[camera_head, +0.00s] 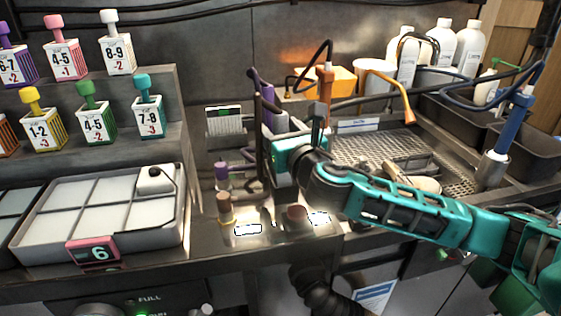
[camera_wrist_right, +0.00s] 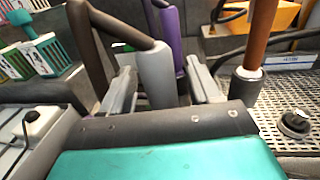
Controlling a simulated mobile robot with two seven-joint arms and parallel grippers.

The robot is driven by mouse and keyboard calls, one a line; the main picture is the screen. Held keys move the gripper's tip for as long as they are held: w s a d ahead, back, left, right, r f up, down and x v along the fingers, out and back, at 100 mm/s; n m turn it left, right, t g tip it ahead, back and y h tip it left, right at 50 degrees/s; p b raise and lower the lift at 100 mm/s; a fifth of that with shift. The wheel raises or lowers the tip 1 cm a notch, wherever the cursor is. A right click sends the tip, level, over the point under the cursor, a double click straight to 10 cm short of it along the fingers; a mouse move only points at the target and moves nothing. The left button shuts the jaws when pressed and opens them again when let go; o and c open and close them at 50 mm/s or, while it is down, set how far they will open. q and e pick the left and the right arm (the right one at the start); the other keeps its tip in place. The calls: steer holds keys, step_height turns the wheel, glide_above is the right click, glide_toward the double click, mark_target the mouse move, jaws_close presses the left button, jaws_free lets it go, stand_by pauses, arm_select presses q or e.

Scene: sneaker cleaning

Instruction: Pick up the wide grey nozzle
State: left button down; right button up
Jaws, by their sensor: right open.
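The wide grey nozzle (camera_wrist_right: 157,76) is a pale grey cylinder with a dark, bent hose at its top. In the right wrist view it stands between the two fingers of my right gripper (camera_wrist_right: 162,88), which is open with a visible gap on the right side. In the head view the nozzle's grey body (camera_head: 281,122) shows just behind my teal right gripper (camera_head: 303,132), which partly hides it. The nozzle's lower end is hidden by the gripper body. My left gripper is not in view.
A purple tool (camera_wrist_right: 172,30) stands close behind the nozzle. An orange-brown tool (camera_wrist_right: 260,45) stands to the right. A perforated metal tray (camera_head: 365,147) lies right of the gripper. A compartment tray (camera_head: 32,243) is at left. Small bottles stand on the front counter.

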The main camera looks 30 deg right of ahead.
steer(key=shift+c, duration=0.3)
jaws_close()
stand_by(0.3)
